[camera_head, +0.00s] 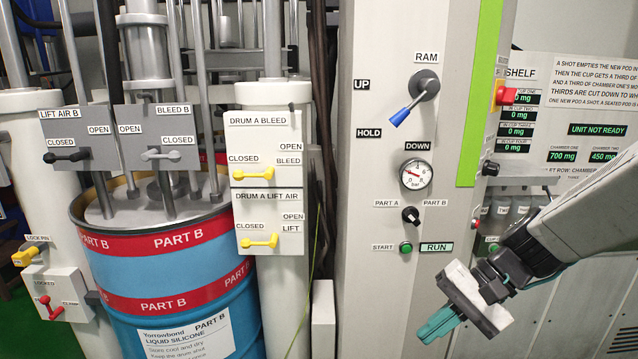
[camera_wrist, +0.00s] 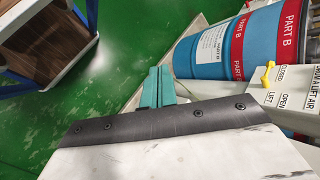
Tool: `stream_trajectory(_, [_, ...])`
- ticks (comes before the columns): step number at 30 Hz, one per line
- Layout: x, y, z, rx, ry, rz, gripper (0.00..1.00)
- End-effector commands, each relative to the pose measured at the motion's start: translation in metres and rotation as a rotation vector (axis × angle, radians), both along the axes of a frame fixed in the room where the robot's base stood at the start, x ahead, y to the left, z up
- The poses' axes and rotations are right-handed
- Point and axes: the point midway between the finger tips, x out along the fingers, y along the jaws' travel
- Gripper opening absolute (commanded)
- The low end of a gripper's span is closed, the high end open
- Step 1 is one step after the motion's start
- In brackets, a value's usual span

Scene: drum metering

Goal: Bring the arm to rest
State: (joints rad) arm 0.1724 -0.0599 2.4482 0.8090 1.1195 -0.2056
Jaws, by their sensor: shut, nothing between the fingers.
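My gripper (camera_head: 440,325) is at the lower right in the head view, in front of the cabinet's lower part. Its teal fingers are shut together with nothing between them and point down to the left. The wrist view shows the same closed teal fingers (camera_wrist: 157,88) beyond a dark plate and a pale housing. The fingers appear clear of the machine. My arm comes in from the right edge and covers part of the shelf area.
A blue Part B drum (camera_head: 175,290) stands at left. Yellow valve handles (camera_head: 258,241) sit on the Drum A panels. The cabinet carries a blue-tipped RAM lever (camera_head: 412,105), gauge (camera_head: 415,174) and selector (camera_head: 410,215). A wooden-topped table (camera_wrist: 55,35) stands on green floor.

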Motion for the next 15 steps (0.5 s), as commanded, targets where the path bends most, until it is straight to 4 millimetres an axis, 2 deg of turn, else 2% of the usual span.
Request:
stream_trajectory(1, [-0.020,-0.005,0.009,-0.071,-0.012,0.066,0.00])
stream_trajectory(3, [-0.047,-0.016,0.017,-0.179,-0.020,0.151,0.00])
stream_trajectory(6, [-0.079,-0.036,0.029,-0.339,-0.044,0.248,0.00])
stream_trajectory(10, [-0.110,-0.063,0.046,-0.537,-0.104,0.338,0.00])
stream_trajectory(15, [-0.133,-0.084,0.068,-0.708,-0.216,0.404,0.00])
